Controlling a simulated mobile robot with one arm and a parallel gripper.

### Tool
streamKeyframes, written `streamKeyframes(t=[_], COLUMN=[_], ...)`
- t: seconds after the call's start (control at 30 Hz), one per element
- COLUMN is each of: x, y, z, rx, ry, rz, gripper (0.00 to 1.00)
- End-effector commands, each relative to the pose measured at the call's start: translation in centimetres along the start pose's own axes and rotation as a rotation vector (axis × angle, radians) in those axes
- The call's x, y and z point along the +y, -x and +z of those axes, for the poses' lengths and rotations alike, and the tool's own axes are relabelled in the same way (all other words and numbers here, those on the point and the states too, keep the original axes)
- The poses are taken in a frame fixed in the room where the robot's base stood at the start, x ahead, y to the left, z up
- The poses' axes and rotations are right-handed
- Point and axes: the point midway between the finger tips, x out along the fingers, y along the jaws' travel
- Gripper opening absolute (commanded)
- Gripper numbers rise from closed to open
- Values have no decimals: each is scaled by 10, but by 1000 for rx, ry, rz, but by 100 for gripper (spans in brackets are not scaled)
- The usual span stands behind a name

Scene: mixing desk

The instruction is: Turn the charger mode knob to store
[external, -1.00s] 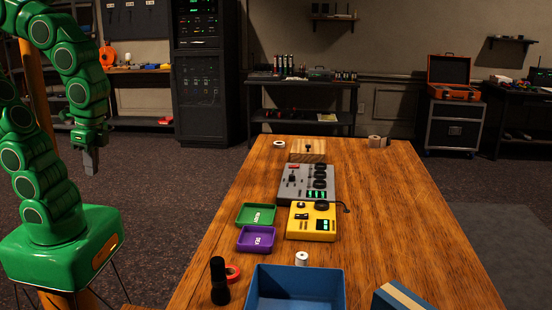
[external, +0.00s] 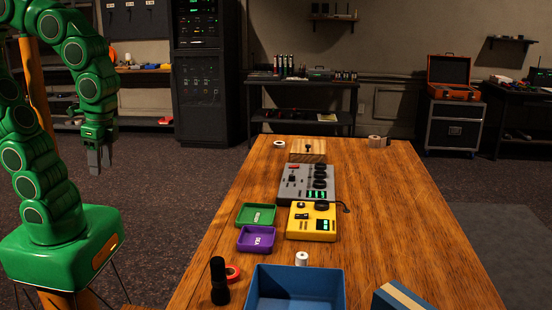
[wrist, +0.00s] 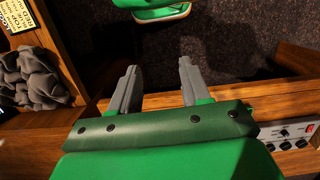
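A yellow box (external: 312,228) with a black knob (external: 301,206) on its upper left and green-lit displays lies on the wooden table. A grey box (external: 290,195) with a red part, several dark round knobs and green lights stands just behind it. No lettering is readable on either, so the knob's setting cannot be told. My gripper (external: 100,160) hangs left of the table, well away from both boxes. In the wrist view my gripper (wrist: 157,82) is open, its two grey fingers apart with nothing between them.
Green (external: 239,214) and purple (external: 240,240) trays sit left of the yellow box. A blue bin (external: 247,295), a black cylinder (external: 219,285) and a white roll (external: 302,259) are in front. The wrist view shows a switch panel (wrist: 292,135) at lower right.

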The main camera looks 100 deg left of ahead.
Motion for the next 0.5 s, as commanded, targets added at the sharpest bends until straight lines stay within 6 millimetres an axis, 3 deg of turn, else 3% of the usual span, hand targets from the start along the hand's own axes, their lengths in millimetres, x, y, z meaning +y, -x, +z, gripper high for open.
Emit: streamKeyframes(t=[0.5], x=[-28], y=[46], z=[-120], rx=[23], ry=[131], rz=[23], gripper=[52])
